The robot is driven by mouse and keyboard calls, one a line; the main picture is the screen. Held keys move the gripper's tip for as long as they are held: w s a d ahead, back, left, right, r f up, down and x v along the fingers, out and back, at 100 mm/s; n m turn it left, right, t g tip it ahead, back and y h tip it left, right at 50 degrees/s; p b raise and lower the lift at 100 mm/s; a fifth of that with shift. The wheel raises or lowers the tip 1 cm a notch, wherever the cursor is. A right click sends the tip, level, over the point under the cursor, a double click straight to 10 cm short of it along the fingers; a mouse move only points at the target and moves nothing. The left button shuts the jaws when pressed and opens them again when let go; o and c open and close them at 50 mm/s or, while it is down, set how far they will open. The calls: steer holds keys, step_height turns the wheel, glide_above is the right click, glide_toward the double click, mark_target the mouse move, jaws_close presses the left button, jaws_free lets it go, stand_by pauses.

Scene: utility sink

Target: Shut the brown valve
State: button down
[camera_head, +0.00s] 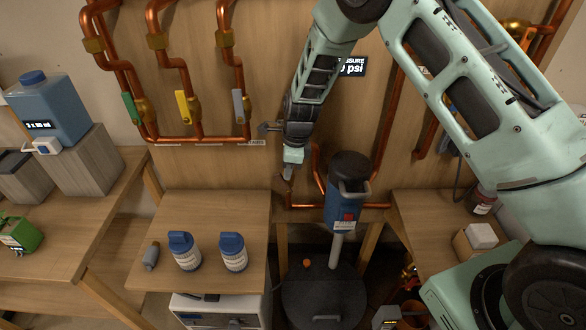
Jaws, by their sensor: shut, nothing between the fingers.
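No valve with a clearly brown handle shows. Three brass valves sit on the copper pipes at the left of the wooden wall panel, with a green handle (130,106), a yellow handle (182,107) and a grey handle (238,106), all hanging roughly upright along their pipes. My gripper (287,175) is shut and empty. It points down in front of the panel, right of and below the grey handle and apart from it. My arm hides part of the panel and the pipes behind it.
A pressure display (352,67) is partly hidden by my arm. A blue pump (342,212) stands on a dark round tank (322,297) below and right of my gripper. Two white bottles with blue caps (233,251) stand on the wooden bench (205,208). Copper pipes continue at the right.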

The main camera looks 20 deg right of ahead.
mark_target(275, 174)
steer(key=shift+w+a+h, duration=0.15)
steer(key=shift+a+h, duration=0.15)
steer(key=shift+a, duration=0.05)
steer(key=shift+w+a+f, duration=0.25)
steer(key=shift+a, duration=0.45)
steer(key=shift+w+a+f, duration=0.2)
steer(key=shift+a+f, duration=0.05)
steer(key=shift+a, duration=0.45)
steer(key=shift+w+a+f+b, duration=0.25)
steer(key=shift+a+f+b, duration=0.35)
steer(key=shift+a, duration=0.15)
steer(key=shift+w+a+f+b, duration=0.25)
steer(key=shift+a+f+b, duration=0.35)
steer(key=shift+a, duration=0.1)
